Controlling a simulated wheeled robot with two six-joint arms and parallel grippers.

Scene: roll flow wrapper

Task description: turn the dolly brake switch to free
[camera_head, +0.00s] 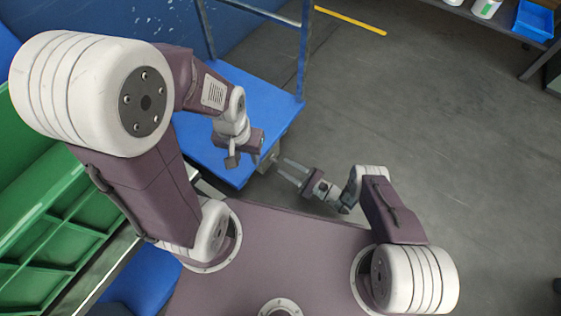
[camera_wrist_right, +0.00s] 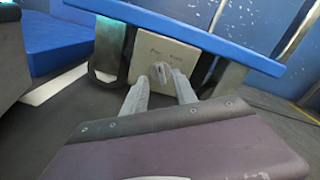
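The blue dolly (camera_head: 215,165) stands on the floor in front of me. In the right wrist view, a pale brake plate (camera_wrist_right: 145,58) with small, unreadable markings sits under the blue deck edge (camera_wrist_right: 190,30). The small grey brake switch (camera_wrist_right: 160,72) sticks out from the plate. My right gripper (camera_head: 284,168) points at the dolly's near right corner. In the right wrist view, its two fingers (camera_wrist_right: 161,78) are apart and empty, with the switch just beyond and between the tips; contact is not clear. My left gripper (camera_head: 232,158) hangs over the deck; its fingers are too unclear to read.
The dolly's blue handle frame (camera_head: 303,50) rises at the back. Green shelving (camera_head: 50,200) stands at the left. A dark table with a blue bin (camera_head: 534,20) is at the far right. The grey floor (camera_head: 430,120) on the right is clear, with a yellow line (camera_head: 350,20).

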